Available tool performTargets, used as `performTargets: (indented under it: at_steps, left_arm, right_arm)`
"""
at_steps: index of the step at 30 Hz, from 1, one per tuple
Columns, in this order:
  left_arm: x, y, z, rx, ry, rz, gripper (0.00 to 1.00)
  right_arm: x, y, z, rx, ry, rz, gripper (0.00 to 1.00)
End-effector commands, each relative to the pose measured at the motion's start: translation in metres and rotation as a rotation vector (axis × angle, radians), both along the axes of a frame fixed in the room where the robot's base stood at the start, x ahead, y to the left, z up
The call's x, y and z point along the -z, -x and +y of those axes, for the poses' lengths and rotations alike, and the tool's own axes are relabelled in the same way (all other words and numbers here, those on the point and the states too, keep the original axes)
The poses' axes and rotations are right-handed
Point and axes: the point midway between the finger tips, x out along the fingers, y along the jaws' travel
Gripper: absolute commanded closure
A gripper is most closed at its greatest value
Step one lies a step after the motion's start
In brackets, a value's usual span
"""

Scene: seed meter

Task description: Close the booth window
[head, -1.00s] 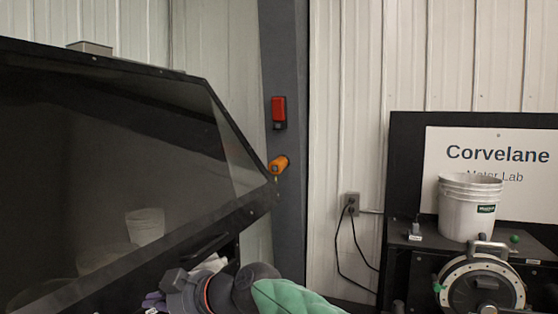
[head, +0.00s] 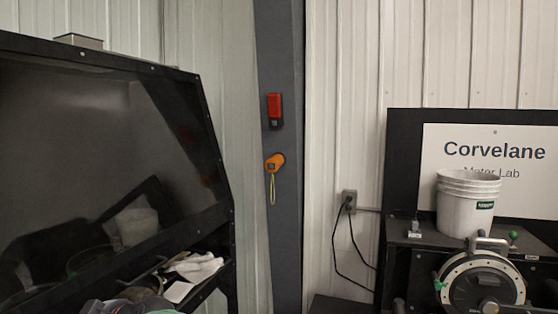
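The booth window (head: 110,130) is a dark, see-through pane in a black frame at the left of the head view. Its lower rail (head: 185,232) slopes up to the right, and its right edge is close to the booth's right post (head: 231,262). An opening shows under the rail, so I cannot tell if the pane is fully seated. A small part of my arm (head: 125,306) shows at the bottom left edge, below the rail. Neither gripper's fingers can be seen.
White gloves (head: 194,266) lie on a ledge under the window rail. A grey column (head: 283,225) carries a red device (head: 274,108) and an orange one (head: 274,163). At right are a white bucket (head: 466,210) and a round metering disc (head: 482,285).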

Motion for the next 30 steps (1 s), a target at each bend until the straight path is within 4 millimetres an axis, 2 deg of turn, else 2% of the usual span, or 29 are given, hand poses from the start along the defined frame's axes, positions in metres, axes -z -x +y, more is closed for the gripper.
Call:
performTargets:
  at_steps: [3,9,30]
  left_arm:
    - [-0.001,0.000,0.000,0.001,0.000,0.001,0.46]
    - [-0.002,0.001,0.000,0.001,0.000,0.001,0.46]
    - [-0.001,0.000,0.000,0.001,0.000,0.001,0.46]
  right_arm:
    - [0.002,-0.001,0.009,0.005,-0.005,-0.003,1.00]
    - [0.003,-0.002,0.014,0.006,-0.009,-0.004,1.00]
    - [0.003,0.001,0.015,0.004,-0.012,-0.002,1.00]
